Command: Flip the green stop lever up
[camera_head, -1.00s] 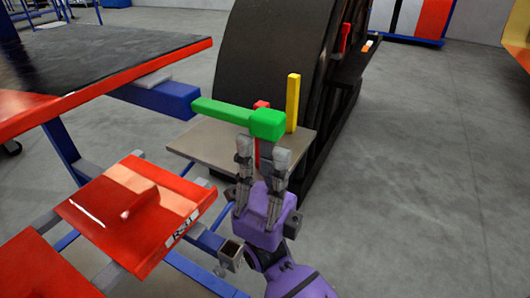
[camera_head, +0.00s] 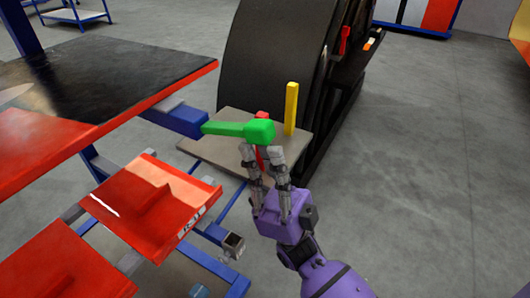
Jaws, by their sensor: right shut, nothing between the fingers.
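The green stop lever (camera_head: 232,129) lies about level, its arm pointing left from a thicker green block (camera_head: 260,132) at its right end. A red piece (camera_head: 262,157) shows below the block, partly hidden by my fingers. My purple right gripper (camera_head: 261,151) comes in from the lower right, its grey fingertips just below the green block in the picture. It is shut with nothing in it. I cannot tell whether the fingertips touch the block. My left gripper is out of view.
A yellow upright bar (camera_head: 291,109) stands right of the lever on a grey plate (camera_head: 215,140). A large black curved body (camera_head: 270,60) rises behind. Red trays (camera_head: 150,205) and a red-edged black table (camera_head: 90,85) are at left. Grey floor is clear at right.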

